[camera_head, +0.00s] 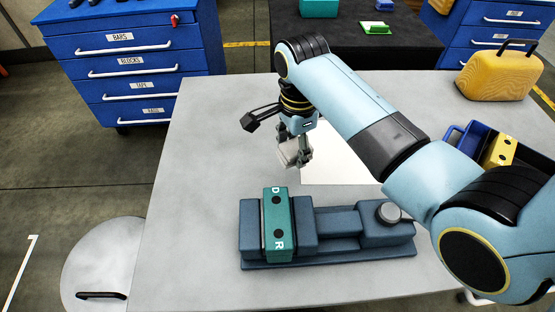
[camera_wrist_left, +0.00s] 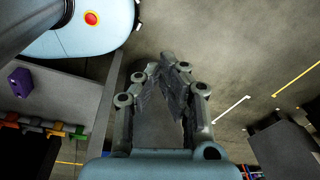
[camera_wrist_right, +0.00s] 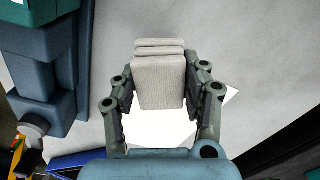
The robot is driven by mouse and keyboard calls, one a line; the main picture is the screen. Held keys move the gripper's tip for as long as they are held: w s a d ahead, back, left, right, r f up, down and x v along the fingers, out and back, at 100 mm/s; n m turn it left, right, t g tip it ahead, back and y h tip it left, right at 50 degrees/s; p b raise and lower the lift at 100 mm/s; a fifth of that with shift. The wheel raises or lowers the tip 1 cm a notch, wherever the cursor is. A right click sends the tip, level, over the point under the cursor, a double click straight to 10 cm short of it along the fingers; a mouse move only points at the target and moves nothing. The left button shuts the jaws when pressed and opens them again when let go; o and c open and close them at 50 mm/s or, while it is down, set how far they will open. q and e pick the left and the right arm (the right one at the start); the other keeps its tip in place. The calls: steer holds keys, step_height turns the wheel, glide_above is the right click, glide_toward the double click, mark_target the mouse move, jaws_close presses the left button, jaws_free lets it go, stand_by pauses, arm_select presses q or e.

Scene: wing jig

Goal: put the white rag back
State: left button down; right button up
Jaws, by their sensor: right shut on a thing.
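The white rag (camera_head: 290,153), a folded pale block, is held between the fingers of my right gripper (camera_head: 296,148), above the table. In the right wrist view the rag (camera_wrist_right: 159,78) stands up between the two fingers (camera_wrist_right: 160,95), its folded layers at the far end. A blue drawer cabinet (camera_head: 140,88) stands at the back left; its lowest drawer (camera_head: 153,111) has a label that seems to read RAGS. All its drawers look shut. My left gripper (camera_wrist_left: 175,72) shows only in its own wrist view, empty over the floor, its fingertips together.
The grey table (camera_head: 205,140) carries a blue jig (camera_head: 335,222) with a green D/R block (camera_head: 277,225), a white sheet (camera_head: 340,165), a blue bin (camera_head: 478,140) and a yellow case (camera_head: 498,76). Floor before the cabinet is clear.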

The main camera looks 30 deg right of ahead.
mark_target(279, 170)
steer(key=w+a+f, duration=0.2)
steer(key=shift+w+a+f, duration=0.1)
steer(key=shift+w, duration=0.2)
steer(key=shift+f+b, duration=0.3)
steer(key=shift+f, duration=1.7)
steer(key=shift+f, duration=0.1)
steer(key=o, duration=1.1)
step_height(279, 170, up, 12)
steer(key=p, duration=0.1)
